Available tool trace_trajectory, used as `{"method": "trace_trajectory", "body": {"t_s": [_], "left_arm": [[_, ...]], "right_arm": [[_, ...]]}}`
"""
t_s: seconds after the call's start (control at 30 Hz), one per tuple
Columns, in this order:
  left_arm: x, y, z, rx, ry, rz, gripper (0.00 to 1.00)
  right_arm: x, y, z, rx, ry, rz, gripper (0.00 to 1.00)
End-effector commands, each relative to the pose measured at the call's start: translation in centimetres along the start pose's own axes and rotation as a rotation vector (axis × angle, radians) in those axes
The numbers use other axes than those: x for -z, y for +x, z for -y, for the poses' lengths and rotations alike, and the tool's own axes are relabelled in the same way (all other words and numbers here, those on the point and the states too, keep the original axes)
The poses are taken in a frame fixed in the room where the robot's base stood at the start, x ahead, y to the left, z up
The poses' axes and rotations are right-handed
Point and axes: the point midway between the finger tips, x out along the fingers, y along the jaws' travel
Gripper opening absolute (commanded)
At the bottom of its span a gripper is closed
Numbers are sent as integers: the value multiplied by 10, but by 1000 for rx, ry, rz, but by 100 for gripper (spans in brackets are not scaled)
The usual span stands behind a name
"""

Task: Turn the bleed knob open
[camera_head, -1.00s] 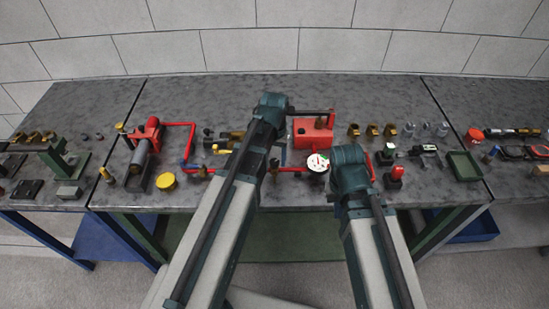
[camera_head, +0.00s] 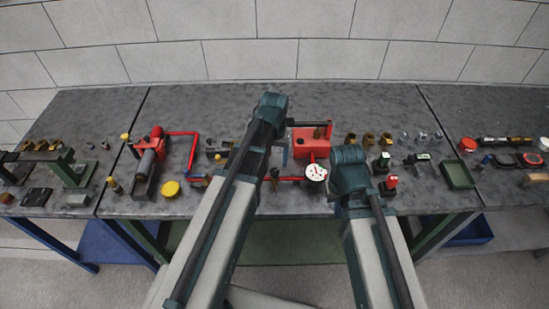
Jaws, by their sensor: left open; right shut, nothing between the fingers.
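The pump assembly stands on the grey bench, partly behind my arms. Its red tank (camera_head: 302,142) and white round gauge (camera_head: 316,173) show between the arms. A dark brass fitting (camera_head: 275,174) sits left of the gauge, and another small dark fitting (camera_head: 317,132) is at the tank. I cannot tell which small part is the bleed knob; it may be hidden. My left arm crosses the middle of the pump piping, and my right arm rises just right of the gauge. Both arms end in bulky teal joints here. Neither gripper's fingers can be made out.
To the left are a red pipe (camera_head: 194,135), a yellow round cap (camera_head: 170,188) and a green stand (camera_head: 70,170). To the right are several brass fittings, a red-topped switch (camera_head: 388,183) and a green tray (camera_head: 457,175). The bench's back strip is clear.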

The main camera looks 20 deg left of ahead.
Motion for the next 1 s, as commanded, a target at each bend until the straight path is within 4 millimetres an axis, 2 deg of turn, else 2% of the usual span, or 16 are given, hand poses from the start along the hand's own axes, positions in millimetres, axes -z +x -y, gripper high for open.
{"method": "trace_trajectory", "body": {"t_s": [0.03,0.1,0.4,0.5,0.9,1.0], "left_arm": [[0,-17,0,0,0,0,72],[0,-28,0,0,0,0,72],[0,-72,0,0,0,0,72],[0,-81,0,0,0,0,72],[0,-84,0,0,0,0,72],[-8,-76,-7,4,17,3,72]], "right_arm": [[-1,-17,-2,0,0,0,0],[-2,-28,-3,0,-1,0,0],[-4,-71,-7,1,6,0,0],[-5,-80,-7,2,8,0,0],[-5,-83,-8,2,10,0,0],[-4,-76,-7,2,10,0,0]]}}
